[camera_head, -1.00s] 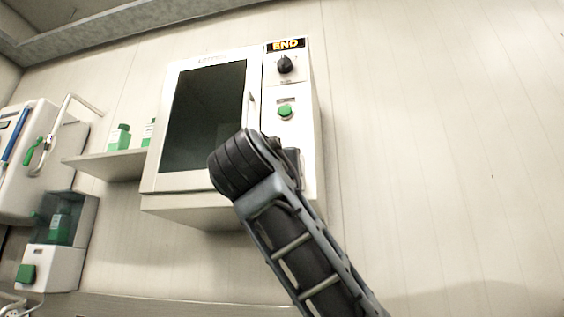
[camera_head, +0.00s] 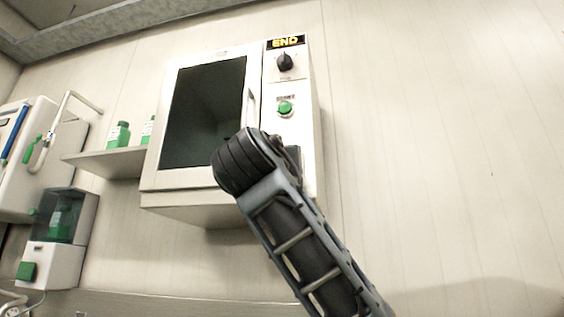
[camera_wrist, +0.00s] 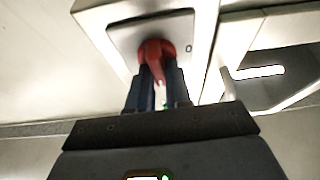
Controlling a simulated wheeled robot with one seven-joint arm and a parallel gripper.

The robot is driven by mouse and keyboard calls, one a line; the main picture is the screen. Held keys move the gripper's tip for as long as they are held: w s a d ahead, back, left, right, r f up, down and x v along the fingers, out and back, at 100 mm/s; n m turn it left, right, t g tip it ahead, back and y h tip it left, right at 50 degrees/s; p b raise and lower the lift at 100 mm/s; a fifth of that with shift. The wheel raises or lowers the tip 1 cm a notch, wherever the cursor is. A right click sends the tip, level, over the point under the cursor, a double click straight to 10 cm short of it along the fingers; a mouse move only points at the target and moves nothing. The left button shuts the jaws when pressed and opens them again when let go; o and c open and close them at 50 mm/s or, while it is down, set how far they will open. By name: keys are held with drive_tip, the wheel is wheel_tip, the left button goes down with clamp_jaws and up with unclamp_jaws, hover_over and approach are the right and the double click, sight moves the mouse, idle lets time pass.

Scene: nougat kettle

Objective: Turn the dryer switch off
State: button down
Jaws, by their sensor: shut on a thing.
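The dryer (camera_head: 180,205) is a white wall unit with a dark glass door and a control column at its right. In the wrist view a red switch (camera_wrist: 152,48) stands on a grey plate (camera_wrist: 122,36) on the dryer's white face. My gripper (camera_wrist: 157,72) has its two dark fingers on either side of the red switch and is shut on it. A mark like "0" shows on the plate right of the switch. In the head view my arm covers the lower control column, so the switch is hidden there.
Above are a lit "END" display (camera_head: 286,42), a black dial (camera_head: 285,62) and a green button (camera_head: 285,108). A shelf (camera_head: 105,163) with green bottles is at the left, above a clear-topped dispenser (camera_head: 52,262). The wall at right is bare.

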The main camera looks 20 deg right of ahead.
drive_tip(key=shift+n, duration=0.4)
drive_tip(key=shift+w+a+f+n+g+y+p, duration=0.1)
drive_tip(key=shift+n+y+p, duration=1.75)
drive_tip(key=shift+n, duration=1.75)
drive_tip(key=shift+w+a+f+n+g+y+p, duration=0.15)
drive_tip(key=shift+n+y+p, duration=1.05)
drive_tip(key=shift+n+p, duration=1.8)
drive_tip(key=shift+s+a+n+g+y+p, duration=0.1)
drive_tip(key=shift+n+y+p, duration=1.45)
drive_tip(key=shift+n, duration=2.65)
drive_tip(key=shift+f, duration=0.1)
drive_tip(key=c, duration=1.1)
unclamp_jaws()
drive_tip(key=shift+c, duration=0.2)
drive_tip(key=b+v, duration=0.1)
drive_tip(key=v, duration=0.6)
drive_tip(key=shift+s+b, duration=0.3)
drive_tip(key=shift+s, duration=0.05)
drive_tip(key=shift+a, duration=0.1)
